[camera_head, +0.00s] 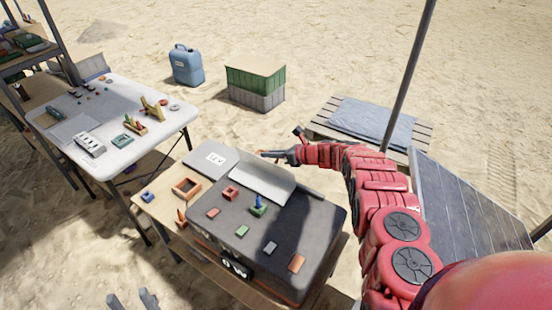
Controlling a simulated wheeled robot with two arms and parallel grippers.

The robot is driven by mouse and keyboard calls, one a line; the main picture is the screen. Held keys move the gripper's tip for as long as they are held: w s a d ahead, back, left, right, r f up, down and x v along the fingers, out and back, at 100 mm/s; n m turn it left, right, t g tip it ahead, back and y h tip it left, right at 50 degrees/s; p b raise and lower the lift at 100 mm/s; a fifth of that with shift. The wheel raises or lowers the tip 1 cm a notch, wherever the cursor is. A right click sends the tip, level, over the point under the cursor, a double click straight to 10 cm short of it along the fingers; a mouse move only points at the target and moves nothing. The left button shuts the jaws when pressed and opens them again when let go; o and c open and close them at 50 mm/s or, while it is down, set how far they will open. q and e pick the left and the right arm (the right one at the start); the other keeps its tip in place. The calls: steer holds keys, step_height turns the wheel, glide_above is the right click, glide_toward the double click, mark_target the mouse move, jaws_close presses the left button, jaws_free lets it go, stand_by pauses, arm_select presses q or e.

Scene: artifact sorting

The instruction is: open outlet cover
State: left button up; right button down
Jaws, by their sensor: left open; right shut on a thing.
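A dark grey case (222,226) stands on a low wooden table in the middle. A pale grey panel (262,183), which looks like the outlet cover, shows along its far side and seems tilted. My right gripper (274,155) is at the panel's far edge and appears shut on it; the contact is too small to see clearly. An outlet itself cannot be made out. My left gripper (132,302) is open and empty at the bottom left, only its fingertips in view, apart from the case.
Several small coloured pieces lie on the case. A red-brown square frame (186,188) is beside it. A white table (65,149) with tools and a white power strip (90,145) stands left. A blue canister (186,65) and green crate (255,80) stand behind on open sand.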

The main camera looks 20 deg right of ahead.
steer(key=shift+w+d+f+b, duration=0.25)
steer(key=shift+f+b, duration=0.15)
steer(key=shift+b, duration=0.55)
steer(key=shift+w+d+f+b, duration=0.25)
steer(key=shift+f+b, duration=0.15)
steer(key=shift+b, duration=0.55)
steer(key=c, duration=1.2)
jaws_free()
steer(key=shift+o, duration=0.2)
steer(key=shift+s+d+r, duration=0.1)
steer(key=b+v, duration=0.1)
steer(key=v, duration=0.6)
